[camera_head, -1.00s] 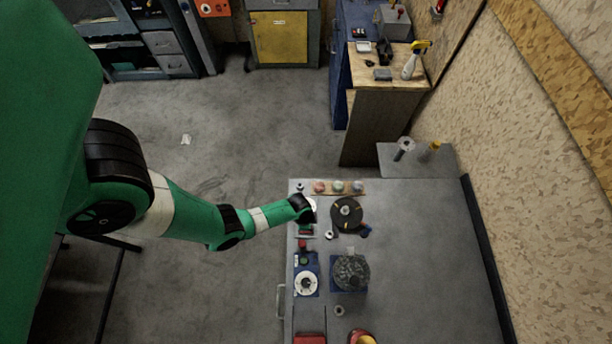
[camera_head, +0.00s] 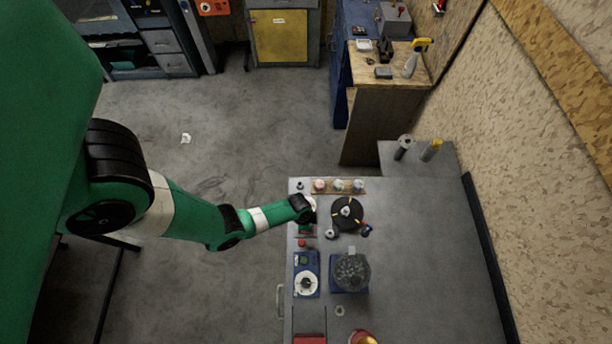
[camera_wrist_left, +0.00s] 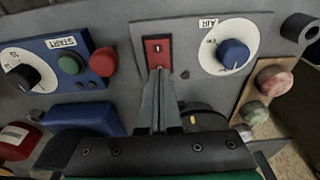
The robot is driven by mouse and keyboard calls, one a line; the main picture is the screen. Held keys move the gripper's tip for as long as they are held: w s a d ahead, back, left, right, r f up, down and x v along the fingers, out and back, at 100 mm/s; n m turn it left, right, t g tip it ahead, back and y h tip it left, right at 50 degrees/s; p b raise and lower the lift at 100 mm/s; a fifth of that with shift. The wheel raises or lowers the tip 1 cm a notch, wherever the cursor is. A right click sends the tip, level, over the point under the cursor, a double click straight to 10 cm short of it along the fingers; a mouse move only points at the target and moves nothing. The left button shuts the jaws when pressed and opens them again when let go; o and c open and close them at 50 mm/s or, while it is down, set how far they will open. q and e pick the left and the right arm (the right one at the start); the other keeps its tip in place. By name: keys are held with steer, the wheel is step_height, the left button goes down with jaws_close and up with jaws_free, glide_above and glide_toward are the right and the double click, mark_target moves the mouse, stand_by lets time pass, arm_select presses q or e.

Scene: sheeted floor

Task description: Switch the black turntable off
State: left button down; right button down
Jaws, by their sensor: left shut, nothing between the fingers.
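The black turntable (camera_head: 347,214) is a dark disc with orange marks on the grey table. In the left wrist view its dark rim (camera_wrist_left: 207,117) shows partly behind my fingers. A red rocker switch (camera_wrist_left: 157,50) with a white mark sits on a grey plate (camera_wrist_left: 187,84). My left gripper (camera_wrist_left: 158,72) is shut and empty, its fingertips at the switch's near edge. I cannot tell whether they touch it. In the head view my wrist hides part of the switch area. My right gripper is not in view.
A blue START panel (camera_wrist_left: 88,82) with green and red buttons stands left of the switch. An AIR dial (camera_wrist_left: 232,52) is at its right. A wooden strip with coloured knobs (camera_head: 339,186) and a glass-like bowl (camera_head: 351,271) are nearby. The table's right side is clear.

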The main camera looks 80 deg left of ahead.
arm_select(q)
steer(key=shift+f+b, duration=0.4)
stand_by(0.5)
